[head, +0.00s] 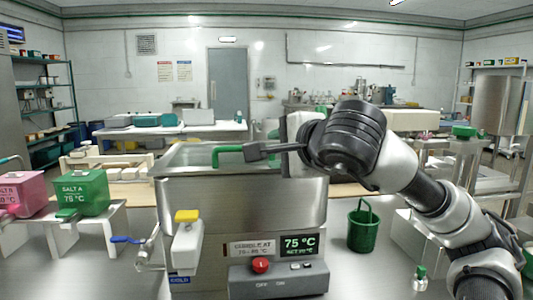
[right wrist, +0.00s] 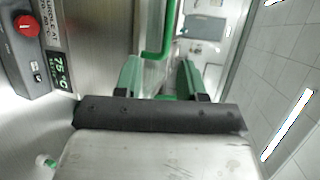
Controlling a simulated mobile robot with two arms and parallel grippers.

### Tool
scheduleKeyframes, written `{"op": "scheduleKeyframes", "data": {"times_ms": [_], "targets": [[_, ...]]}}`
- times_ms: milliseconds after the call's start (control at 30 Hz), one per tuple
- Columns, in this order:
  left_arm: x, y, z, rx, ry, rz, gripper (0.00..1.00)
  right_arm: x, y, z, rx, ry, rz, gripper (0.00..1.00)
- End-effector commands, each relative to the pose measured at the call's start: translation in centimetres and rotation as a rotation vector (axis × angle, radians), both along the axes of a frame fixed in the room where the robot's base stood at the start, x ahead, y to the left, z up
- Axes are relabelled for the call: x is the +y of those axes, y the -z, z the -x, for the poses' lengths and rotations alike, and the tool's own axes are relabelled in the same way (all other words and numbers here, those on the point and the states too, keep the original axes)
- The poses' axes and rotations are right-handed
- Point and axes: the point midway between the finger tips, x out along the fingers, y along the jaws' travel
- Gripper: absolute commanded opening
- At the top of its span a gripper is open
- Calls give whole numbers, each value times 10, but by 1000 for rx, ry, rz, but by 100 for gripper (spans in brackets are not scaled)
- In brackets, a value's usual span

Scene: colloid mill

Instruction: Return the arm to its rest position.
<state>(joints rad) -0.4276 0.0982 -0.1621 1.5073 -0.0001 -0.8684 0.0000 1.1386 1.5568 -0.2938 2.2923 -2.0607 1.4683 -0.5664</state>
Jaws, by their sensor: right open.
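My right arm comes in from the right in the head view. Its gripper (head: 258,151) is level with the top of the steel bath, just right of a green bar-shaped handle (head: 228,149) that rises at the bath's rim. In the right wrist view the two green fingers of this gripper (right wrist: 160,78) stand apart with nothing held between them. The green handle (right wrist: 166,28) bends down just beyond the fingertips; the exact gap cannot be told. What the handle is fixed to is hidden. My left gripper is not in view.
The steel bath (head: 296,205) has a 75 °C display and a red button (head: 260,265) on its control box. A green basket (head: 362,232) stands right of it. Green (head: 82,194) and pink (head: 22,192) boxes stand on the left.

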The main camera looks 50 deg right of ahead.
Motion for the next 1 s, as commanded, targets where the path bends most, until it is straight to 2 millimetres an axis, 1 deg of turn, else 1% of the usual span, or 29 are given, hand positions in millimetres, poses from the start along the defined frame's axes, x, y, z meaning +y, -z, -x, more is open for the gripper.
{"op": "scheduleKeyframes", "data": {"times_ms": [33,100,233,1000], "targets": [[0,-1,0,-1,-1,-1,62,2,-3,7,-3,2,0,40],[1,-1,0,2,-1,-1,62,4,-4,14,0,1,0,40],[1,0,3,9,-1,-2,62,6,-6,21,1,0,0,40],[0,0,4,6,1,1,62,6,-7,21,1,0,-1,40]]}}
